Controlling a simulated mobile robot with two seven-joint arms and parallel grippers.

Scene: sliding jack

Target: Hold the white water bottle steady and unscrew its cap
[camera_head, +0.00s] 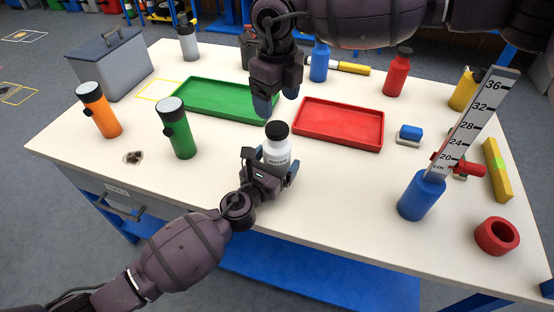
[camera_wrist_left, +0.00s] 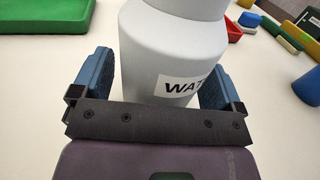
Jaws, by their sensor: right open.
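The white water bottle (camera_head: 277,155) stands upright near the table's front edge, with its black cap (camera_head: 277,131) on. In the left wrist view the bottle (camera_wrist_left: 165,45) fills most of the space between the fingers, and its cap is out of frame. My left gripper (camera_head: 270,165) has a finger on each side of the bottle's body. I cannot tell if both fingers press on it. Part of the label shows between them. My right gripper (camera_head: 277,105) is open and empty, fingers pointing down, above and behind the cap, apart from it.
Green tray (camera_head: 205,85) and red tray (camera_head: 350,104) lie behind the bottle. Green flashlight (camera_head: 180,138) and orange flashlight (camera_head: 102,118) stand left. A blue bottle (camera_head: 418,200), an upright ruler (camera_head: 470,125) and a red ring (camera_head: 497,236) are right. Table between is bare.

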